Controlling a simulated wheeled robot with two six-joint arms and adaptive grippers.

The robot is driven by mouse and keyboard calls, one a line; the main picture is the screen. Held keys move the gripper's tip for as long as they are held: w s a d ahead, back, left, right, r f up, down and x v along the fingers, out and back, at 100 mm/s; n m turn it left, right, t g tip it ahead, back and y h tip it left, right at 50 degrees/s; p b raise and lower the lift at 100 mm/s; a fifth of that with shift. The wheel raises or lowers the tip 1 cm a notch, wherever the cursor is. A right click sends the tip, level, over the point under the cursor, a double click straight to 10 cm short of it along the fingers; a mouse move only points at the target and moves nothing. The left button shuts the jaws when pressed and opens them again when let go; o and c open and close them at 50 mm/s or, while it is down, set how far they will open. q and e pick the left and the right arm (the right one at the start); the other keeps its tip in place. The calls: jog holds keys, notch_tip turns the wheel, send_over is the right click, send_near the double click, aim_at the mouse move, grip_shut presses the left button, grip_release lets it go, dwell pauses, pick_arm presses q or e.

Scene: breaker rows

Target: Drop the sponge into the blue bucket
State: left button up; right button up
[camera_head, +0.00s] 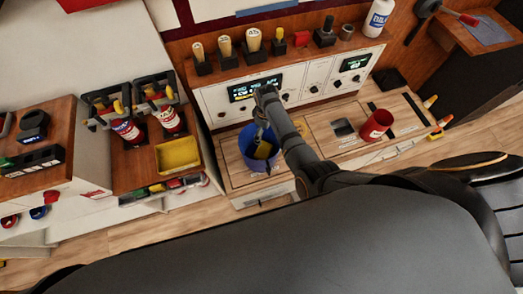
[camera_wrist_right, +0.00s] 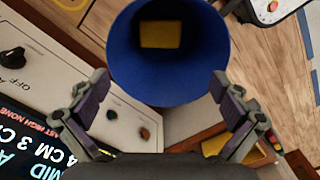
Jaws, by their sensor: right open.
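The blue bucket (camera_head: 247,152) stands on the wooden counter below the white control panel. The yellow sponge (camera_head: 262,151) is inside it; in the right wrist view the sponge (camera_wrist_right: 160,35) lies at the bottom of the bucket (camera_wrist_right: 122,50). My right gripper (camera_head: 262,122) is above the bucket, partly overlapping it in the head view. In the right wrist view its two fingers (camera_wrist_right: 160,88) are wide apart with nothing between them. My left gripper is not in view.
A red cup (camera_head: 376,125) stands on the counter to the right. A yellow tray (camera_head: 178,154) and red-labelled bottles (camera_head: 129,131) are on the left counter. The white panel (camera_head: 215,106) with knobs rises behind the bucket. Several brush-like items stand on the shelf above.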

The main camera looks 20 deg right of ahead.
notch_tip(320, 180, up, 12)
dwell(0.4)
jog(key=shift+f, duration=0.1)
dwell(0.4)
